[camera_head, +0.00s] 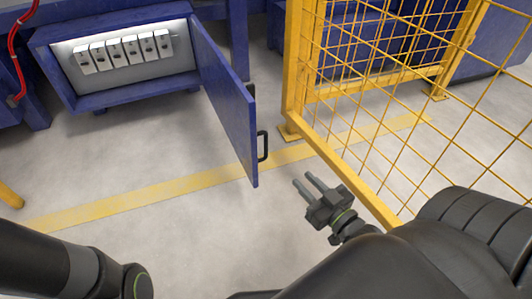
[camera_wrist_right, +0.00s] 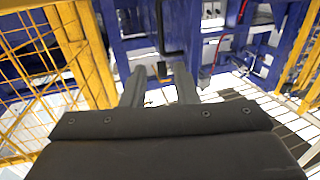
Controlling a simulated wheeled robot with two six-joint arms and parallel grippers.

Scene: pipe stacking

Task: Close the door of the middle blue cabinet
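The blue cabinet (camera_head: 52,62) stands at the upper left with its door (camera_head: 228,105) swung wide open toward me. A black handle (camera_head: 263,146) is on the door's right face near its free edge. My right gripper (camera_head: 303,181) is to the right of and nearer than the handle, apart from it, with two parallel fingers spread and nothing between them. In the right wrist view the open fingers (camera_wrist_right: 160,85) point toward the black handle (camera_wrist_right: 161,32), which shows just beyond the fingertips. My left arm comes in at the lower left; its gripper is out of view.
Inside the cabinet is a row of several grey switch boxes (camera_head: 122,50). A yellow mesh fence (camera_head: 370,90) stands close on the right of my right gripper. A yellow floor stripe (camera_head: 130,197) crosses the floor. The floor left of the door is clear.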

